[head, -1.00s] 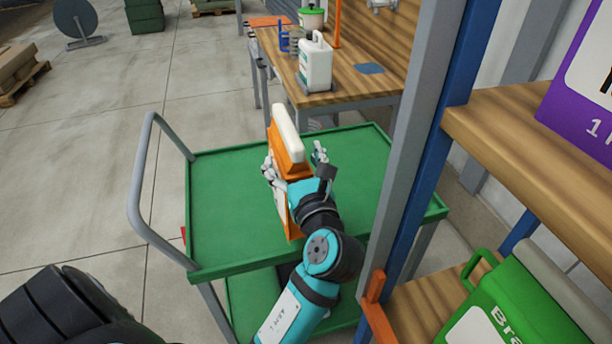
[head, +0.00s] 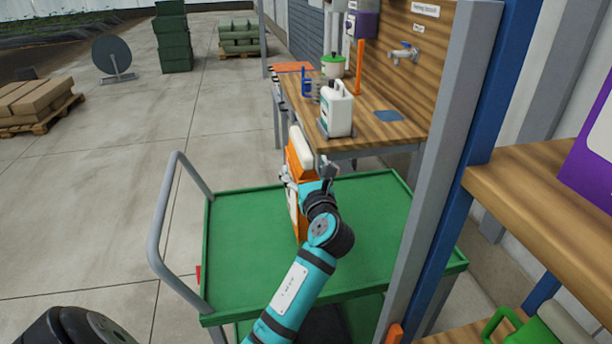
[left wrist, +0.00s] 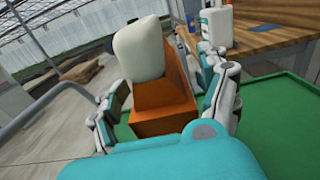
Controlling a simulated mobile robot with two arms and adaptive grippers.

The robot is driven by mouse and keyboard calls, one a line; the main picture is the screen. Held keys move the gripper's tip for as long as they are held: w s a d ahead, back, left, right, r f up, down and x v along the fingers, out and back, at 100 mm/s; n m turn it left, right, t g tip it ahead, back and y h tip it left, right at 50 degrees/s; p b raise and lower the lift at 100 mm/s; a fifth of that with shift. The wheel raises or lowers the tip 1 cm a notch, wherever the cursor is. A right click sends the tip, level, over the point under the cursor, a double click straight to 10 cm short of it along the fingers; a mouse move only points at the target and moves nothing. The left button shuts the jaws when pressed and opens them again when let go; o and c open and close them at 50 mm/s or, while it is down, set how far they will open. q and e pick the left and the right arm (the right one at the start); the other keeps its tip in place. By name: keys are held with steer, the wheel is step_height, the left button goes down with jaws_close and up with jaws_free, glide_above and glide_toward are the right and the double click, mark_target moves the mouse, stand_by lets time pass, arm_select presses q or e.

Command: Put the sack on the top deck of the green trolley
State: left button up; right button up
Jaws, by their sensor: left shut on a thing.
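The sack (head: 301,170) is orange with a pale white top part. My left gripper (head: 307,178) is shut on the sack, with a finger on each side. In the left wrist view, the sack (left wrist: 165,100) sits between the two fingers. Its lower end is hidden there, and I cannot tell whether it touches the deck. My right gripper is not in view.
The trolley's grey handle (head: 163,215) rises at its left. A wooden bench (head: 385,130) with a white jug (head: 337,112) stands behind the trolley. A wooden shelf (head: 540,195) with a blue and grey post is close on the right. The rest of the deck is bare.

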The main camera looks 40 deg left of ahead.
arm_select(q)
step_height(320, 180, down, 3)
steer(key=shift+r, duration=0.15)
steer(key=shift+f, duration=0.25)
steer(key=o, duration=1.7)
steer(key=shift+s+d+f, duration=0.1)
steer(key=shift+s+f, duration=0.05)
steer(key=shift+b+v, duration=0.6)
steer(key=shift+v, duration=5.4)
